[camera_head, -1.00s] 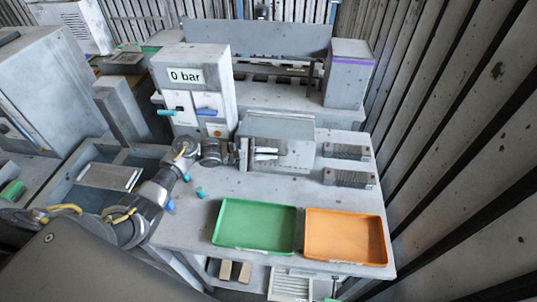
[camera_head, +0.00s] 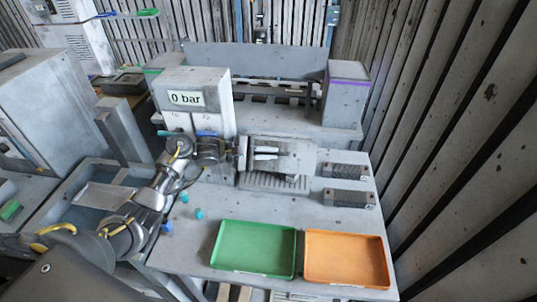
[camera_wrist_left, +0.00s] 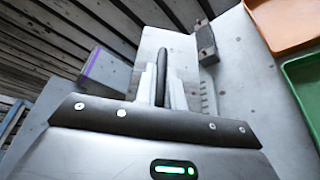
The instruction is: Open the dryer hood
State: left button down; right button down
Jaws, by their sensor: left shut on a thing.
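The dryer hood (camera_head: 303,155) is a light grey box cover on the bench, right of the "0 bar" cabinet (camera_head: 200,82). It is raised and tilted, with a slotted grey base (camera_head: 272,182) showing below it. My left gripper (camera_head: 265,153) is in front of the hood, shut on its handle. In the left wrist view, the fingers (camera_wrist_left: 161,88) close around a dark upright handle bar (camera_wrist_left: 162,62), with the pale hood face behind it. The hood's inside is mostly hidden. My right gripper is not in view.
A green tray (camera_head: 254,271) and an orange tray (camera_head: 346,284) sit at the bench front. Two dark ribbed blocks (camera_head: 345,171) (camera_head: 349,198) lie to the right. Small blue-green pieces (camera_head: 199,214) lie near my left arm. A purple-trimmed box (camera_head: 345,100) stands behind.

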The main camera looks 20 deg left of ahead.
pick_arm(q)
jog(key=c, duration=1.5)
grip_release()
jog(key=shift+w, duration=0.1)
jog(key=b+v, duration=0.3)
jog(key=v, duration=0.8)
jog(key=shift+f, duration=0.1)
